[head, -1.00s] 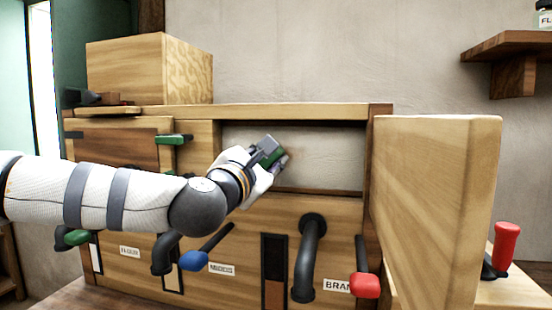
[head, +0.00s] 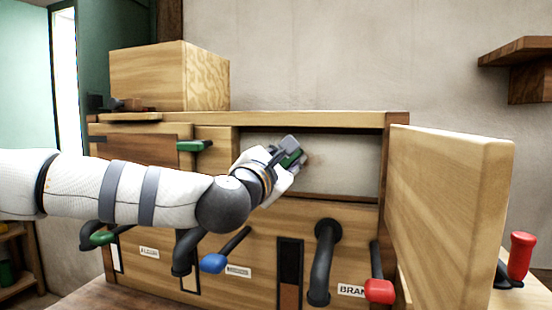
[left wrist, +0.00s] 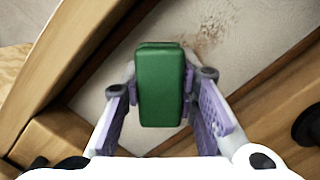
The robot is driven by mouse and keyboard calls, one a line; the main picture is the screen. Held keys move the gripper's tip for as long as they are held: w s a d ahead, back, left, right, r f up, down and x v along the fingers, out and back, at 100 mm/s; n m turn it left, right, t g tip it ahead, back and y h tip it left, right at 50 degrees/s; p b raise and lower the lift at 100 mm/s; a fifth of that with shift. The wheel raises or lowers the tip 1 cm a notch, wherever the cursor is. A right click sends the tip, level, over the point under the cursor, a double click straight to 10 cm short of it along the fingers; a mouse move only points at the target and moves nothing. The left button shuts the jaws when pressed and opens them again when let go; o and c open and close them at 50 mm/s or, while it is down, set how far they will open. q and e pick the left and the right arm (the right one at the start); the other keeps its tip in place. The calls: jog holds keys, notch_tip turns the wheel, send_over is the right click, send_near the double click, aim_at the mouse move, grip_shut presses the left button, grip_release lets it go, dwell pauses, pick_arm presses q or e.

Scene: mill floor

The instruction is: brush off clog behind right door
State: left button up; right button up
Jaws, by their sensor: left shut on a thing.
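The right door (head: 455,200) is a wooden panel, swung open at the right of the cabinet. Behind its opening is a pale sheet (head: 345,170). My left gripper (head: 290,157) is at this opening, shut on a green block-shaped brush (left wrist: 160,88). Its bristles are hidden. The left wrist view shows a brown speckled smear, the clog (left wrist: 207,32), on the pale sheet just beyond the brush. I cannot tell whether the brush touches the sheet. My right gripper is out of view.
The left door (head: 135,148) is shut and has a green handle (head: 194,146). Below are black pipes (head: 325,262) and levers with blue (head: 213,263) and red (head: 379,291) knobs. A wooden box (head: 150,78) stands on top. A red-handled thing (head: 521,256) is at far right.

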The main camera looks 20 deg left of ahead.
aim_at(340, 156)
pick_arm(q)
jog(key=shift+s+d, duration=0.15)
jog(key=shift+d, duration=4.75)
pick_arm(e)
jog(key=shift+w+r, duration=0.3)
pick_arm(q)
jog(key=shift+s+r+p, duration=0.15)
jog(key=shift+s+p, duration=0.15)
jog(key=shift+p, duration=0.15)
jog(key=s, duration=0.1)
jog(key=s+p, duration=0.1)
jog(key=s, duration=0.3)
jog(key=shift+a+f, duration=0.1)
jog(key=shift+f, duration=0.15)
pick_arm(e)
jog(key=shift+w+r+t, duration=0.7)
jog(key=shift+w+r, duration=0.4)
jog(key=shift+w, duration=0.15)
pick_arm(q)
jog(key=shift+s, duration=0.15)
